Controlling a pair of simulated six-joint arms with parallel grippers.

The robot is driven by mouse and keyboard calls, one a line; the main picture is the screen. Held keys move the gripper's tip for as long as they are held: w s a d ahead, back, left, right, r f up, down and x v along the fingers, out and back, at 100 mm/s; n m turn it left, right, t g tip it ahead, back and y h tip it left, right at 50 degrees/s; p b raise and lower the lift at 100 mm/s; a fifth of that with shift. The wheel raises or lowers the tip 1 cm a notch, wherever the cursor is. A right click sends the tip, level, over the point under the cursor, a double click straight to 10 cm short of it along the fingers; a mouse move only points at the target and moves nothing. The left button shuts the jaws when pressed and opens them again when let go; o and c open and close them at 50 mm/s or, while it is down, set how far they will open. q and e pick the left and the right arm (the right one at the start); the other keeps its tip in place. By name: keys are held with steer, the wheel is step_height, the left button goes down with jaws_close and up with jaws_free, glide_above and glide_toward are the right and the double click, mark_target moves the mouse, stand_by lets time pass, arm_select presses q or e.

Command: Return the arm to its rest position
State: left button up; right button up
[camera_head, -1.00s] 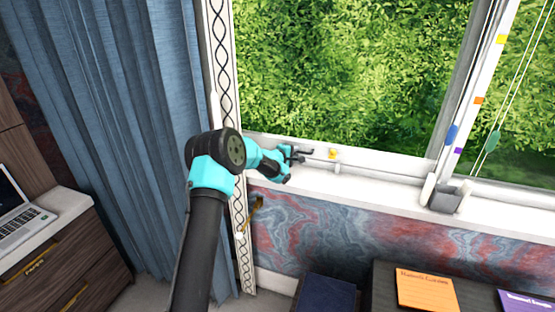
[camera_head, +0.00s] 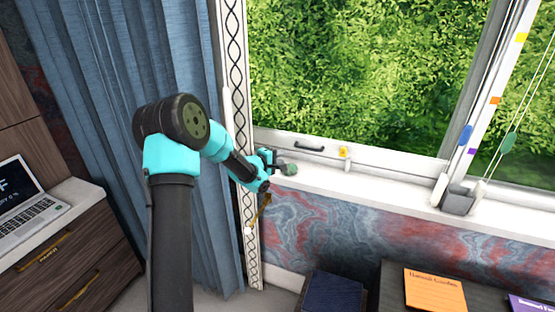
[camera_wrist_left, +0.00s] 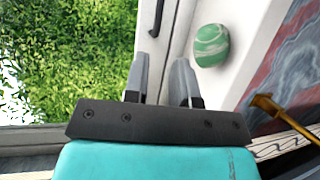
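My left arm comes up from the bottom in the head view. Its gripper (camera_head: 272,160) is over the left end of the white windowsill (camera_head: 385,192), close to the window frame. The wrist view shows its two grey fingers (camera_wrist_left: 161,78) apart with nothing held between them. A green, pale-streaked rounded object (camera_wrist_left: 211,45) lies to the right of the fingers, apart from them in that view. It also shows just right of the gripper in the head view (camera_head: 289,169). My right gripper is in neither view.
A blue curtain (camera_head: 105,110) hangs left of the window. A brass hook (camera_head: 257,216) sticks out by the patterned post, below the gripper. A dark window handle (camera_head: 309,148), a yellow item (camera_head: 343,152) and a grey box (camera_head: 458,200) are along the sill. A laptop (camera_head: 30,210) stands left.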

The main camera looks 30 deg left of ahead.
arm_select(q)
steer(key=shift+s, duration=0.35)
steer(key=s+d+f+m+g, duration=0.3)
steer(key=s+d+f, duration=0.3)
steer(key=f, duration=0.5)
steer(key=s+d+f+m+g, duration=0.3)
steer(key=s+d+f+g, duration=0.1)
steer(key=d+f, duration=0.55)
steer(key=s+d+f+m+g, duration=0.2)
steer(key=s+d+f+m, duration=0.1)
steer(key=s, duration=0.5)
steer(key=s+d+f+m+g, duration=0.3)
steer(key=s+d+f, duration=0.1)
steer(key=s, duration=0.4)
steer(key=s+d+f+m+g+h, duration=0.1)
steer(key=s+d+f+m+g, duration=0.2)
steer(key=s, duration=0.5)
steer(key=shift+d+f, duration=0.55)
steer(key=shift+f, duration=0.25)
steer(key=shift+w, duration=0.1)
steer(key=shift+c, duration=0.3)
